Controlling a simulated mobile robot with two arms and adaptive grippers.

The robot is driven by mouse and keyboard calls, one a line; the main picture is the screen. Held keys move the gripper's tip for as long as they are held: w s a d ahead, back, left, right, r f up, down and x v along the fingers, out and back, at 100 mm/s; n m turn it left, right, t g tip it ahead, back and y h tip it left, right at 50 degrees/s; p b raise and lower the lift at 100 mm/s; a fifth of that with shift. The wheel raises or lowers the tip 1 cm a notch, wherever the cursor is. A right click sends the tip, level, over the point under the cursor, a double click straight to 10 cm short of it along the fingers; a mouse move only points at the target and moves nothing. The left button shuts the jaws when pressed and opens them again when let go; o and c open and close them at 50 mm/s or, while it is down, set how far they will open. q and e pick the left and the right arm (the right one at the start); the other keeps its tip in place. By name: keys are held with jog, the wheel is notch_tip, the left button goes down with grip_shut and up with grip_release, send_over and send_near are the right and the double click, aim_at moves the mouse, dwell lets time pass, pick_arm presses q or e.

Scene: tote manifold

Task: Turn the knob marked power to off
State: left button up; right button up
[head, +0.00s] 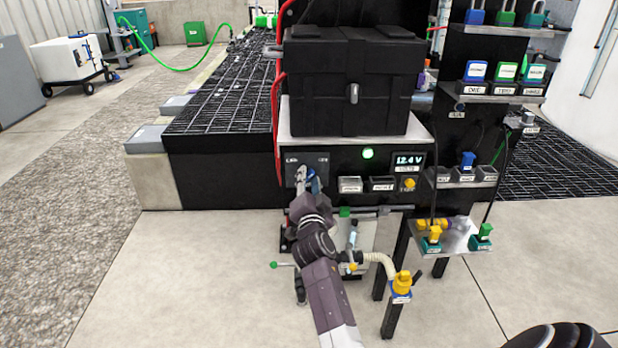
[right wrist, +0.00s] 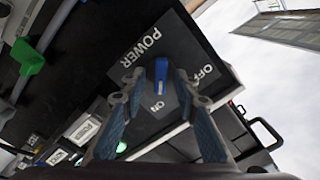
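The power knob (right wrist: 161,75) is a blue bar handle on a dark plate (right wrist: 178,50) lettered POWER, OFF and ON in the right wrist view. One end of the bar points toward the ON lettering. My right gripper (right wrist: 160,78) is open, with one finger on each side of the knob and gaps showing between. In the head view my right gripper (head: 307,174) reaches up to the dark plate (head: 308,161) on the front of the black cabinet and hides most of the knob. My left gripper is not in view.
Right of the plate are a lit green lamp (head: 368,154), a display reading 12.4 V (head: 409,160) and a yellow button (head: 409,184). A black case (head: 352,85) stands on top. A pipe with a yellow fitting (head: 402,283) is below.

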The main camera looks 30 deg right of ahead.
jog(key=shift+s, duration=0.1)
jog(key=shift+c, duration=0.9)
grip_shut()
jog(key=shift+n, duration=0.3)
jog(key=n, duration=0.2)
jog(key=shift+r+n, duration=0.1)
jog(key=shift+n, duration=0.2)
jog(key=n, duration=0.3)
jog(key=shift+a+n, duration=0.15)
jog(key=shift+n, duration=0.25)
jog(key=n, duration=0.7)
jog(key=n+p, duration=0.1)
jog(key=n, duration=0.2)
jog(key=shift+w+a+n, duration=0.15)
jog(key=shift+w+n, duration=0.1)
jog(key=shift+n, duration=0.35)
